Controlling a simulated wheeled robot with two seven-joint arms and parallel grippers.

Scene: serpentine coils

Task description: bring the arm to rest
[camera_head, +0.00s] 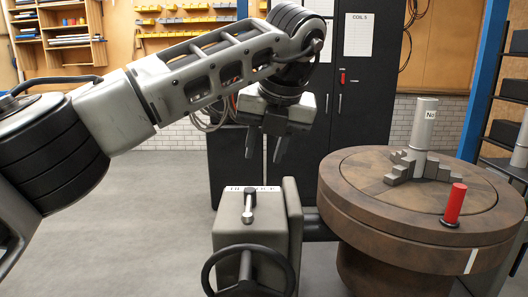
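My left arm reaches in from the left across the upper part of the head view. My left gripper (264,156) hangs pointing down in front of the dark cabinet. My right gripper is not in view.
A round brown table (350,190) at the right carries stepped grey pieces (398,172), a labelled grey cylinder (424,125) and a red upright handle (454,204). A dark handwheel (206,272) fronts the block. A dark cabinet (362,105) stands behind. The left floor is clear.

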